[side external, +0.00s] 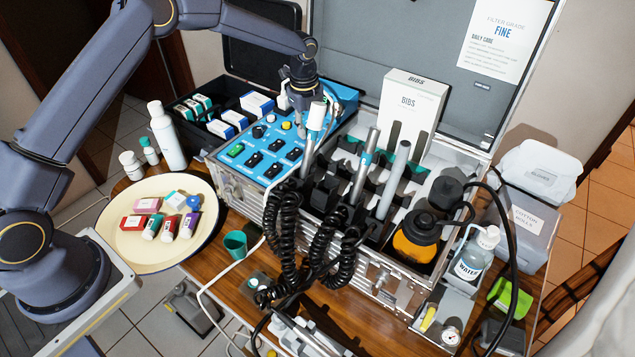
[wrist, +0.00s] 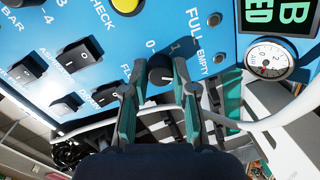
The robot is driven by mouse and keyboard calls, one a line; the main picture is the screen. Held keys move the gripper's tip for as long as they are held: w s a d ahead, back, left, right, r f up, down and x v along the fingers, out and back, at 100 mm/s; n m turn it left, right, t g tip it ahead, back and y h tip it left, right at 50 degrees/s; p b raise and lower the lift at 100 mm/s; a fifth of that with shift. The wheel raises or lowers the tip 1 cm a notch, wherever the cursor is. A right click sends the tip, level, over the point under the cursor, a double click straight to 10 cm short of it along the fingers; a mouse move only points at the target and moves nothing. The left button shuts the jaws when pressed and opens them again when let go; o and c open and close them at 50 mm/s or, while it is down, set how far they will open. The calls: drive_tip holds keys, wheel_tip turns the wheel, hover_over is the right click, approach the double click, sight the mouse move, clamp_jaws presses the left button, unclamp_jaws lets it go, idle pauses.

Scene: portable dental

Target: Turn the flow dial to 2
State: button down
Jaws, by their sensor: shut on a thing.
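The flow dial (wrist: 161,67) is a small black round knob on the blue control panel (wrist: 190,25), with the printed marks 0 and 1 seen by it in the wrist view. The FL label beside it is partly covered by a finger. My gripper (wrist: 158,84) has a teal-padded finger on each side of the knob and is shut on it. I cannot tell exactly which mark the knob points to. In the side view my gripper (side external: 301,128) reaches down to the panel's right part, and it hides the dial there.
Black rocker switches (wrist: 84,46) and a yellow button (wrist: 125,4) lie left of the dial. A round gauge (wrist: 268,60) is to the right. Handpieces (side external: 362,160) with coiled black hoses (side external: 283,235) stand close in front of my gripper. The case lid (side external: 365,35) rises behind.

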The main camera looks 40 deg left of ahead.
drive_tip(key=c, duration=0.9)
unclamp_jaws()
drive_tip(key=r, duration=0.8)
drive_tip(key=s+r, duration=0.1)
drive_tip(key=r, duration=0.3)
drive_tip(key=shift+s+d, duration=0.1)
drive_tip(key=shift+d, duration=0.1)
